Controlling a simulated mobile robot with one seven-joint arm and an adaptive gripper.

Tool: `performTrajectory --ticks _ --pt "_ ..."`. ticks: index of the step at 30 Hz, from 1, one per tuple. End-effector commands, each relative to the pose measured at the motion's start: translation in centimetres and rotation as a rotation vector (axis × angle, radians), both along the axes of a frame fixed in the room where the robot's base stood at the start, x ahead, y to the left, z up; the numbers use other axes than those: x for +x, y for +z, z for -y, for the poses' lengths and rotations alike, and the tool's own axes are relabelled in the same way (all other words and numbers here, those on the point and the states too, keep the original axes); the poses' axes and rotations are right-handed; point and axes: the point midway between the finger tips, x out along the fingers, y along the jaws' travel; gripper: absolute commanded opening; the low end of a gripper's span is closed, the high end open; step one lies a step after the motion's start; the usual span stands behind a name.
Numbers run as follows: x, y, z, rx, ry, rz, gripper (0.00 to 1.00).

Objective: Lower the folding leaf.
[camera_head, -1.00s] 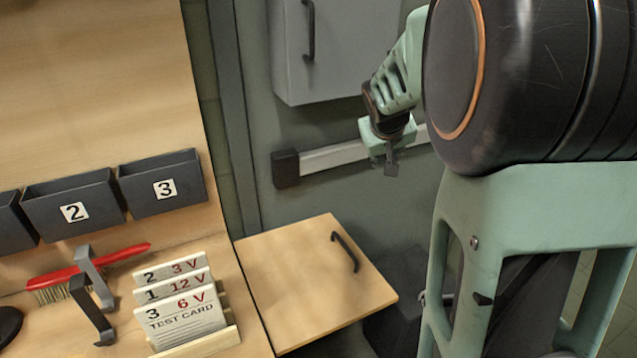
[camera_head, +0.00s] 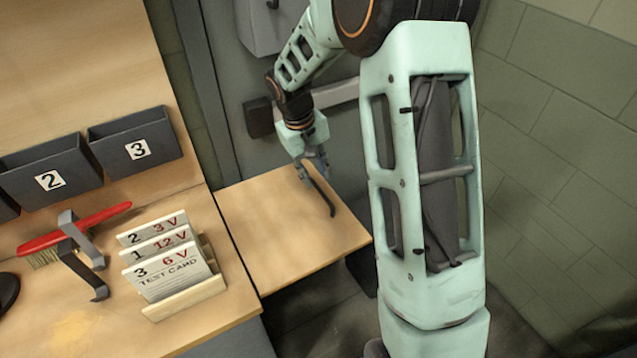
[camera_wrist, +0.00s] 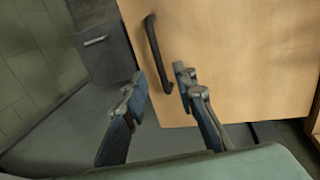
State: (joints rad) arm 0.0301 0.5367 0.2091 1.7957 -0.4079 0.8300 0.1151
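The folding leaf (camera_head: 275,225) is a light wooden panel, raised and roughly level with the bench, at its right side. It also fills much of the wrist view (camera_wrist: 225,60). Its dark bar handle (camera_head: 320,192) is near the leaf's right side; in the wrist view the handle (camera_wrist: 157,55) stands just beyond the fingertips. My gripper (camera_head: 312,160) is over the leaf at the handle's far end. Contact with the handle cannot be made out.
The bench carries a card rack (camera_head: 185,295) with test cards, a red-handled brush (camera_head: 75,230) and grey hooks (camera_head: 80,255). Numbered bins (camera_head: 137,145) line its back. A door with a push bar (camera_head: 335,93) is behind the leaf. Floor shows below the leaf.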

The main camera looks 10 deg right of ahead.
Motion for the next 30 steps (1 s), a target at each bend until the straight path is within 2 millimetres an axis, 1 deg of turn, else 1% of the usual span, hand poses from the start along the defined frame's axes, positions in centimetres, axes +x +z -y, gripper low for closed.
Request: performTrajectory --ticks 1,3,7,12,19,20,24,27,30 --pt "0.0 -1.0 0.2 0.000 -0.001 -0.004 0.26" --pt "0.0 -2.2 0.4 0.000 -0.002 -0.004 0.26" --pt "0.2 -3.6 0.7 -0.001 -0.001 -0.002 0.26" --pt "0.2 -4.5 0.9 0.000 -0.001 0.000 0.26" --pt "0.3 -4.5 0.9 0.000 -0.001 0.001 0.26" --pt "0.3 -4.5 0.9 0.000 -0.001 0.001 0.25" --pt "0.3 -4.5 0.9 0.000 -0.001 0.001 0.09" --pt "0.3 -4.5 0.9 0.000 -0.001 0.001 0.00" --pt "0.3 -4.5 0.9 0.000 -0.001 0.001 0.00"
